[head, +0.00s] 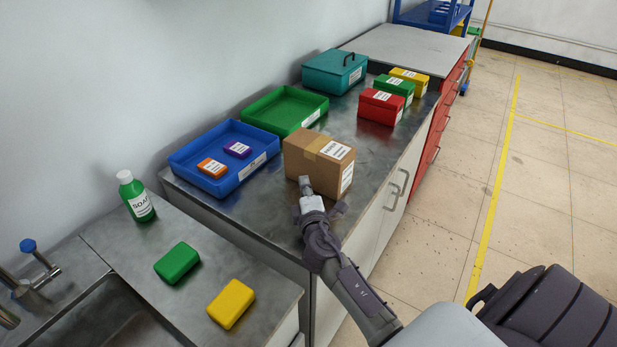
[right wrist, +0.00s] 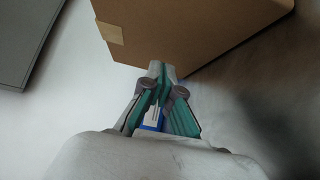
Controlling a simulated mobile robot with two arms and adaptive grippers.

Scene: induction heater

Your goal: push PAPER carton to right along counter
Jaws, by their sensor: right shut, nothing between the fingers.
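The brown cardboard carton (head: 308,158) with white labels and a tape strip stands upright on the steel counter (head: 235,208), in front of the trays. Its label print is too small to read surely. My right gripper (head: 304,182) is shut and empty at the carton's near face, low down. In the right wrist view the shut fingers (right wrist: 163,72) point at the bottom edge of the carton (right wrist: 190,30); they look very close to it or touching, I cannot tell which. My left gripper is not in view.
A blue tray (head: 262,164) with small boxes and a green tray (head: 316,104) stand along the wall. A teal case (head: 320,78) and red (head: 381,106), green and yellow boxes stand farther along. Bare counter lies between the carton and the red box.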

